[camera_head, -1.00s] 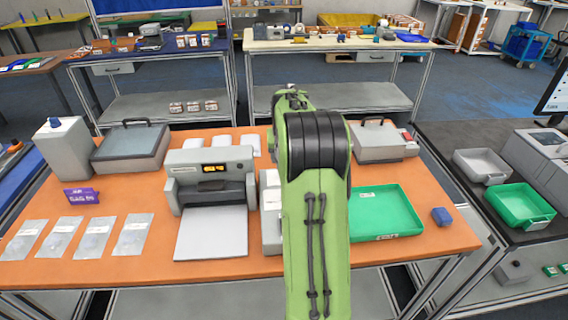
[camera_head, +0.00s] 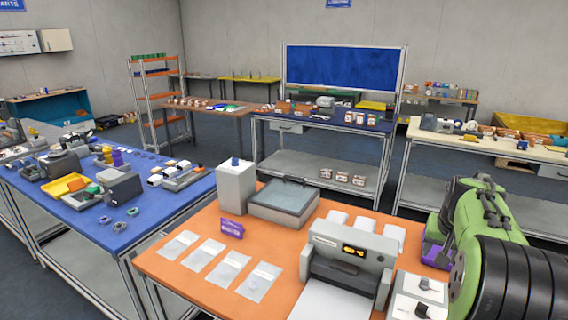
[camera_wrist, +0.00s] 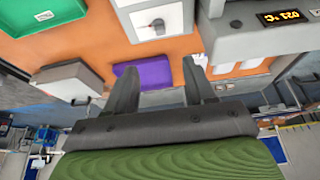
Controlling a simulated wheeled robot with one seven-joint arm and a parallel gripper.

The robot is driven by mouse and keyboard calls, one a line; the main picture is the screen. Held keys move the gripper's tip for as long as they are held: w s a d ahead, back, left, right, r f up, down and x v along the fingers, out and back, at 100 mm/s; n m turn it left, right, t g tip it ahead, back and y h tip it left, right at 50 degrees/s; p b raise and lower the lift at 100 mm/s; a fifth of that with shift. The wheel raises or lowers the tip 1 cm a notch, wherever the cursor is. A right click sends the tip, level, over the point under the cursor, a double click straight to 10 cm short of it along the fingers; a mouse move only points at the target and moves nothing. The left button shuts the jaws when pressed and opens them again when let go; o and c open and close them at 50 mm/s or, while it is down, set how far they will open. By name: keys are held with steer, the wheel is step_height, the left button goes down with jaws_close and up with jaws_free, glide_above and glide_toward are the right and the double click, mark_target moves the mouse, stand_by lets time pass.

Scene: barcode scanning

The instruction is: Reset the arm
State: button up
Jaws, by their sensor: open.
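My gripper (camera_wrist: 158,90) shows in the wrist view with its two dark fingers apart and nothing between them. Beyond the fingers, a purple box (camera_wrist: 144,74) lies on the orange table (camera_wrist: 100,45). My green arm fills the right edge of the head view and hides part of the orange table (camera_head: 178,265); the gripper itself does not show there. The purple box (camera_head: 436,256) is partly hidden behind my arm.
A grey printer-like machine (camera_head: 345,262) stands on the orange table, with clear bags (camera_head: 229,268), a white box (camera_head: 236,187) and a glass-topped case (camera_head: 283,200) nearby. A green tray (camera_wrist: 40,22) shows in the wrist view. A blue table (camera_head: 85,225) stands at left.

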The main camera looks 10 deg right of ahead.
steer(key=s+a+r+n+t, duration=0.1)
steer(key=s+a+r+n, duration=0.15)
steer(key=a, duration=0.65)
steer(key=s+a+r+n, duration=0.1)
steer(key=s+a+r, duration=0.15)
steer(key=a, duration=0.65)
steer(key=s+a+f+n+y, duration=0.1)
steer(key=s+a+f+n, duration=0.1)
steer(key=s+a, duration=0.5)
steer(key=s+a+f+n+t+y, duration=0.1)
steer(key=s+a+f+n, duration=0.1)
steer(key=s+a, duration=0.5)
steer(key=shift+s+n+y, duration=0.35)
steer(key=shift+s+y, duration=0.05)
steer(key=shift+s, duration=0.55)
